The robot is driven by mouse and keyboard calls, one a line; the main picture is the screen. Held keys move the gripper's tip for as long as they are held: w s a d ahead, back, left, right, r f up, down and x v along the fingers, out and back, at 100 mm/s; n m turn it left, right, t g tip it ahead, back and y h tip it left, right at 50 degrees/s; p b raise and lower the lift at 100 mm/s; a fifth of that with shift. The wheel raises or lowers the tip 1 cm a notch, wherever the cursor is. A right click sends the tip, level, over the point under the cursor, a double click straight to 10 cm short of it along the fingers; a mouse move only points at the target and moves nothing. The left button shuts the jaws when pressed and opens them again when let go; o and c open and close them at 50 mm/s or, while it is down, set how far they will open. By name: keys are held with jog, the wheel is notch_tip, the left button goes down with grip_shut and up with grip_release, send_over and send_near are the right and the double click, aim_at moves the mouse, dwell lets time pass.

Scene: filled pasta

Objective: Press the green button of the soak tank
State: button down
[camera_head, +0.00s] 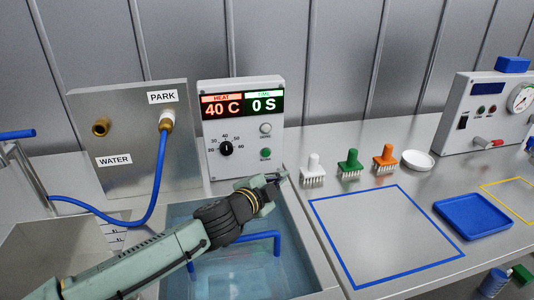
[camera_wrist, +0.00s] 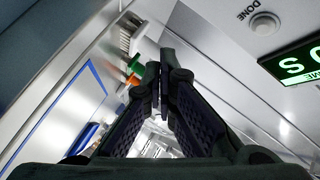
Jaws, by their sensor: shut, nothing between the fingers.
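The soak tank's control box (camera_head: 212,152) stands behind the water-filled tank (camera_head: 318,262). Its display reads 40 C and 0 S. The green button (camera_head: 265,154) is low on the right of the panel, under a pale DONE button (camera_head: 265,129). In the wrist view my closed fingers (camera_wrist: 158,75) point up, with the DONE button (camera_wrist: 264,24) at upper right. The green button is not visible there.
White, green (camera_head: 350,162) and orange (camera_head: 385,157) brushes and a white dish (camera_head: 418,161) stand right of the box. A blue tray (camera_head: 474,216) lies farther right. A blue hose (camera_head: 157,184) hangs from the metal panel at left. The blue-outlined area is bare.

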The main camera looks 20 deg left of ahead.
jog(key=shift+w+a, duration=0.8)
jog(key=shift+w, duration=0.45)
jog(key=shift+w+a, duration=0.85)
jog(key=shift+w, duration=0.4)
jog(key=shift+w+a, duration=0.8)
jog(key=shift+w, duration=0.45)
jog(key=shift+w, duration=0.1)
jog(key=shift+w+a, duration=0.2)
jog(key=shift+w, duration=0.05)
jog(key=shift+w+a, duration=0.25)
jog(key=shift+w, duration=0.05)
jog(key=shift+s, duration=0.1)
jog(key=shift+s+d, duration=0.45)
jog(key=shift+s, duration=0.15)
jog(key=shift+s+d, duration=0.7)
jog(key=shift+s, duration=0.35)
jog(key=shift+s+d, duration=0.7)
jog(key=shift+s, duration=0.3)
